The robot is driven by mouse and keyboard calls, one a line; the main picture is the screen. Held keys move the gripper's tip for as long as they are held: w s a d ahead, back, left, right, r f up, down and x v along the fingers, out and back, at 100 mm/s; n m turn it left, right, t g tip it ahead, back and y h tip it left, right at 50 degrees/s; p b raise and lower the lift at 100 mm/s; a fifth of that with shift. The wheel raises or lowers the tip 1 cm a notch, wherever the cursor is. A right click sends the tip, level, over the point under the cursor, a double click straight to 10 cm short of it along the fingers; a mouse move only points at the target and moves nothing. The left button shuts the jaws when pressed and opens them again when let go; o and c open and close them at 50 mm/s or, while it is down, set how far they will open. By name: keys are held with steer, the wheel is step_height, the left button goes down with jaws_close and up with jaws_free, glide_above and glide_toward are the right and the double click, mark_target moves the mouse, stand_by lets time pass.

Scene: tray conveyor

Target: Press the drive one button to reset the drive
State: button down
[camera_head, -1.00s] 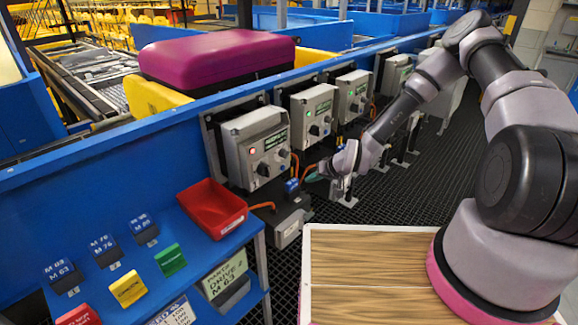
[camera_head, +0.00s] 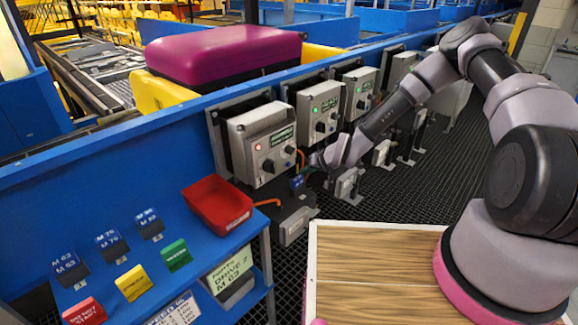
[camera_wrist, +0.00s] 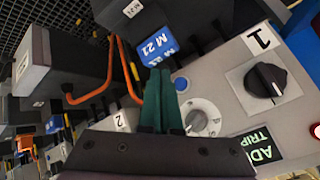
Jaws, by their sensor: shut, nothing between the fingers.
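The nearest grey drive box (camera_head: 262,145) hangs on the blue conveyor side, with a lit red lamp, a green-text display and knobs. In the wrist view, its face (camera_wrist: 225,80) fills the right side, with a "1" label, a black knob (camera_wrist: 265,80), a white dial (camera_wrist: 202,117) and a blue button (camera_wrist: 181,83). My gripper (camera_wrist: 160,72) is shut and empty, its green fingers together just left of the blue button in the picture. I cannot tell whether they touch the box. In the head view, my gripper (camera_head: 318,163) is just right of the box, its fingertips hard to make out.
More drive boxes (camera_head: 319,112) line the conveyor to the right. Motor units, an orange cable and a blue "M 21" tag (camera_wrist: 150,42) are close to my fingers. A blue shelf with a red bin (camera_head: 220,203) and coloured signs stands at the left. A purple suitcase (camera_head: 222,52) lies behind.

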mark_target(288, 168)
steer(key=shift+w+a, duration=1.15)
steer(key=shift+a, duration=0.3)
steer(key=shift+a, duration=0.1)
stand_by(0.9)
steer(key=shift+w+a, duration=0.25)
steer(key=shift+w+a, duration=0.25)
steer(key=shift+a, duration=0.1)
stand_by(0.9)
steer(key=shift+d, duration=0.1)
steer(key=shift+s+d, duration=0.5)
steer(key=shift+d, duration=0.1)
steer(key=shift+d, duration=0.1)
steer(key=s+d, duration=0.3)
steer(key=shift+d, duration=0.35)
